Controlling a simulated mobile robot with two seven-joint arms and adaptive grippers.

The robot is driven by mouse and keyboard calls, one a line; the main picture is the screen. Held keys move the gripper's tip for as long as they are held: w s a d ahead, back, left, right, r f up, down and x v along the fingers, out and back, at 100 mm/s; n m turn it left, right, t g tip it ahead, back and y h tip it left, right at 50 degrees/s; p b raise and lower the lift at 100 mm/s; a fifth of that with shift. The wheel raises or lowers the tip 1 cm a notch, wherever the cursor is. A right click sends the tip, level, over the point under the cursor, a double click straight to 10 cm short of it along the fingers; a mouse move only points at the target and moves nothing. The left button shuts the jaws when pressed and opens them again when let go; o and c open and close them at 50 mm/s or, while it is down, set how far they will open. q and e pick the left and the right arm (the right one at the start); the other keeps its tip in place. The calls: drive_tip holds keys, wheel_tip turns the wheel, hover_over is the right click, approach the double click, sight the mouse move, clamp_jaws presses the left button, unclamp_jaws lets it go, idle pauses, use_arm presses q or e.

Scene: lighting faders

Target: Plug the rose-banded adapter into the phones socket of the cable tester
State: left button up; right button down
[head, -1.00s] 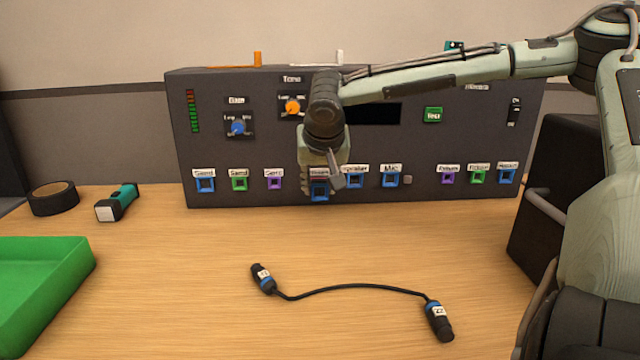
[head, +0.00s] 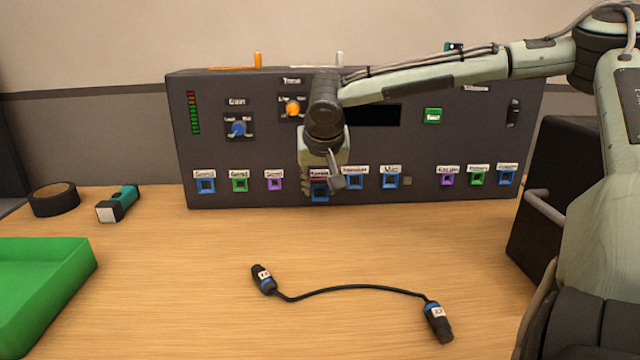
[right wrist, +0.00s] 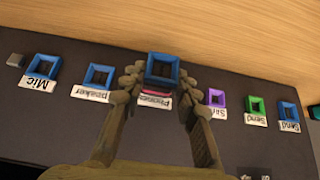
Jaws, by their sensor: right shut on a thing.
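My right gripper (head: 321,188) is at the front of the dark cable tester (head: 270,150), at the socket labelled Phones in the bottom row. In the right wrist view its two fingers (right wrist: 160,80) are shut on the adapter (right wrist: 163,68), which shows a blue square end with a dark opening. A strip of rose band (right wrist: 145,93) shows beside the Phones label. The adapter's blue end also shows in the head view (head: 320,194). The Phones socket is hidden behind the adapter, so I cannot tell how deep it sits. My left gripper is not in view.
Sockets labelled Speaker (head: 355,182) and Mic (head: 390,181) are close on the right, Send sockets on the left. A short cable (head: 350,287) lies on the table. A green tray (head: 45,285), black tape roll (head: 53,199) and flashlight (head: 118,204) are at left.

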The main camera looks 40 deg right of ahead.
drive_tip(key=shift+w+d+r, duration=0.15)
drive_tip(key=shift+r, duration=0.05)
drive_tip(key=c, duration=1.6)
unclamp_jaws()
drive_tip(key=o, duration=0.5)
drive_tip(key=shift+f, duration=0.15)
drive_tip(key=shift+o, duration=0.2)
drive_tip(key=v, duration=1.2)
